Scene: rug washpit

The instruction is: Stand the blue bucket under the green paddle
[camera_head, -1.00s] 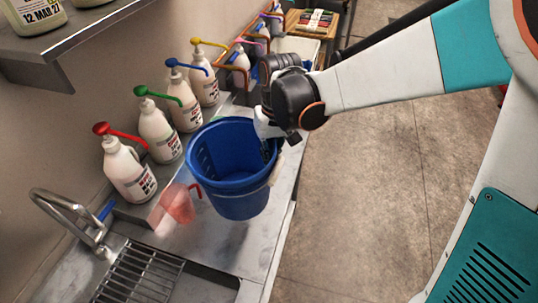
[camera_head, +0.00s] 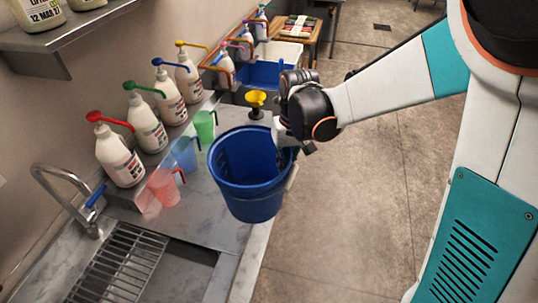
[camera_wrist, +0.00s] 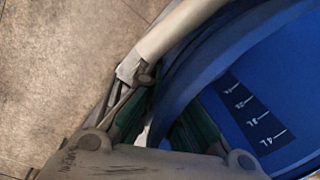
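The blue bucket (camera_head: 247,200) hangs upright at the counter's front edge, out in front of the bottles. My gripper (camera_head: 287,146) holds it by the right side of its rim. In the wrist view my gripper (camera_wrist: 175,125) has its green-padded fingers on either side of the bucket's wall, and the bucket (camera_wrist: 225,60) shows litre marks inside. The green paddle (camera_head: 145,88) tops a white pump bottle (camera_head: 147,127) by the wall, between the red-topped and blue-topped bottles. The bucket's underside is hidden, and I cannot tell its exact height over the counter.
A red jug (camera_head: 163,188), a blue jug (camera_head: 186,153) and a green jug (camera_head: 205,125) stand before the bottles. A yellow funnel (camera_head: 256,100) is behind the bucket. The sink with its rack (camera_head: 118,264) and tap (camera_head: 62,195) is at the lower left. A shelf (camera_head: 70,42) overhangs the upper left.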

